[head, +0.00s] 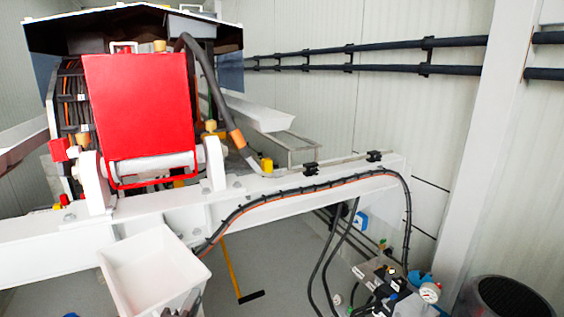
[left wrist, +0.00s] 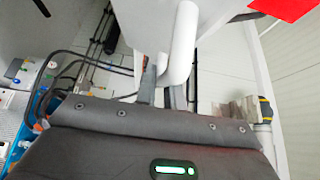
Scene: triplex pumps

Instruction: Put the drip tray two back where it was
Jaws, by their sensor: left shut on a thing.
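A white open tray (head: 150,275), which I take to be drip tray two, is at the lower left of the head view, tilted, in front of the white beam. My left gripper (head: 183,306) is at its lower right end, mostly hidden by the tray and the frame edge. In the left wrist view the fingers of my left gripper (left wrist: 165,88) are shut on the tray's white rounded edge (left wrist: 182,50). The tray's place is not clear in these frames. My right gripper is not in view.
A white beam (head: 330,183) with a black and orange cable crosses behind the tray. A red guard (head: 140,105) stands above it. A second white trough (head: 255,112) lies farther back. Hoses and valves (head: 390,285) are at the lower right, near a black bin (head: 505,298).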

